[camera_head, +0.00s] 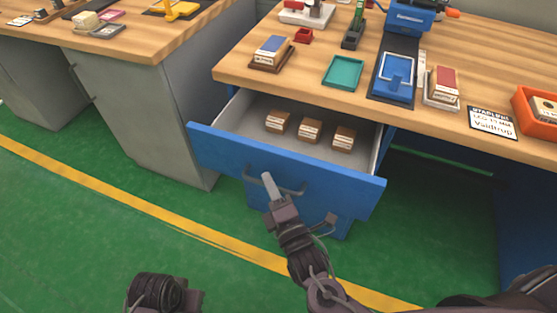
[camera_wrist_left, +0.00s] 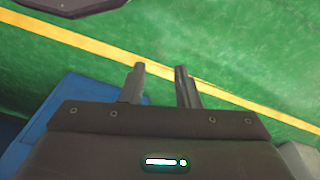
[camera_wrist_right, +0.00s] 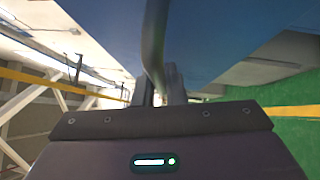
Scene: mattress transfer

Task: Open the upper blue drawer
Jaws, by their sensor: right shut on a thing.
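The upper blue drawer (camera_head: 285,170) is pulled out from under the wooden workbench, with its inside showing. Several small brown-and-white blocks (camera_head: 310,129) lie in it. Its grey bar handle (camera_head: 287,190) is on the blue front. My right gripper (camera_head: 268,183) is shut on the handle at its left part. In the right wrist view the handle (camera_wrist_right: 154,45) runs down between the fingers (camera_wrist_right: 160,88).
The wooden bench top (camera_head: 340,105) carries a teal tray (camera_head: 343,72), a blue tray (camera_head: 395,80), an orange bin (camera_head: 537,112) and stamps. A grey cabinet (camera_head: 145,115) stands left of the drawer. Green floor (camera_head: 90,220) with a yellow line is free in front.

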